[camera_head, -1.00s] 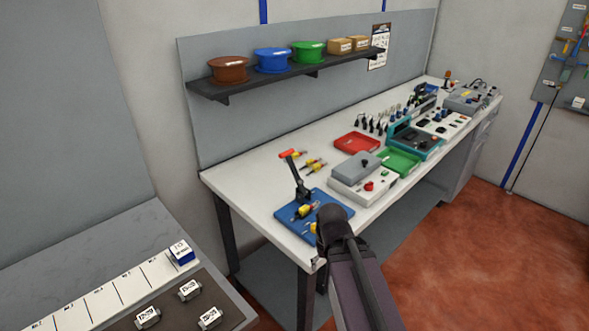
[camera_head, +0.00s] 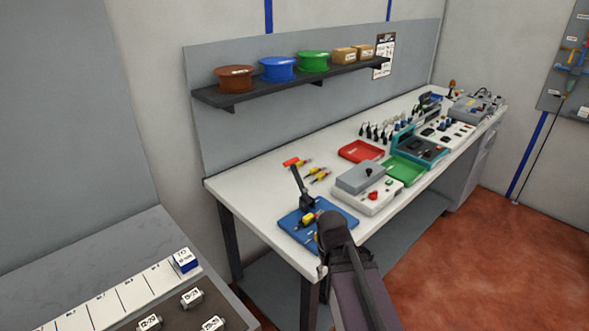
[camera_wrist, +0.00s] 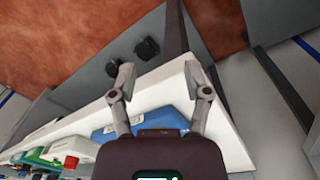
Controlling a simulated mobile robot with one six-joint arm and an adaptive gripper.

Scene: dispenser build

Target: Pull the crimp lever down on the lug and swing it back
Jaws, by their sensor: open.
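The crimp press stands on a blue base plate (camera_head: 291,226) at the near left end of the white bench. Its black lever (camera_head: 302,188) is raised and leans slightly left, with a red handle (camera_head: 291,162) on top. A yellow-and-dark piece (camera_head: 306,219), perhaps the lug, is at the lever's foot. Another yellow bit is partly hidden by my arm. In the wrist view, my gripper (camera_wrist: 158,84) is open and empty, its fingers spread over the bench edge near the blue plate (camera_wrist: 150,120). The lever is not visible there. In the head view my arm hides the fingers.
A shelf (camera_head: 300,82) with spools hangs above. The bench left of the lever is clear.

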